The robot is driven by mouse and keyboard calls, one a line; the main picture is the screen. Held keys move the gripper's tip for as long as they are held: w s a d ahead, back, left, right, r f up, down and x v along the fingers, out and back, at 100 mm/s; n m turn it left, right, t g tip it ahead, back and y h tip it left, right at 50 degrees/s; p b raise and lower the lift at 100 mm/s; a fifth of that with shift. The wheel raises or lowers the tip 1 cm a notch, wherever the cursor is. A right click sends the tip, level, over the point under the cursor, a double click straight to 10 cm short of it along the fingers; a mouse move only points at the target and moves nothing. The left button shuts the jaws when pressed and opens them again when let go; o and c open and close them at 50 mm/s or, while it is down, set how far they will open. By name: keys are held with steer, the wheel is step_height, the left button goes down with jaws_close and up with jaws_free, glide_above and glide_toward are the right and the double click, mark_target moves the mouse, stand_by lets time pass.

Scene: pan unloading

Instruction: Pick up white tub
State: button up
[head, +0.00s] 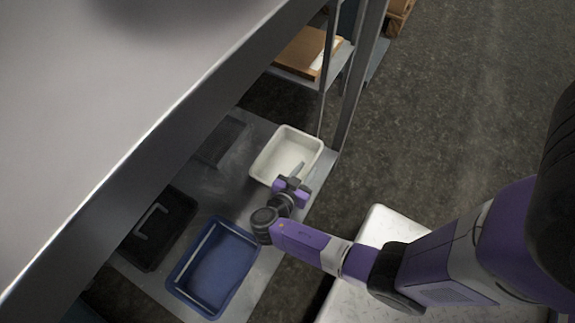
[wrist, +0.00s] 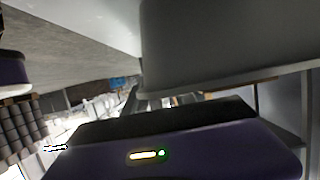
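The white tub (head: 279,144) is an open rectangular container on the low grey shelf, and it looks empty in the head view. My gripper (head: 295,179) is at its near right side, with a thin grey part reaching over the rim. In the wrist view a large pale grey surface (wrist: 230,40), likely the tub's wall, fills the upper right.
A blue tray (head: 213,268) and a black crate with a handle (head: 157,228) stand nearer on the same shelf (head: 262,127). A dark bin (head: 219,140) is behind, left of the tub. A large grey upper shelf (head: 110,90) overhangs the left. A metal post (head: 358,75) rises beyond the tub.

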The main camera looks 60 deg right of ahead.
steer(key=shift+x, duration=0.95)
jaws_close()
steer(key=shift+s, duration=0.1)
stand_by(0.6)
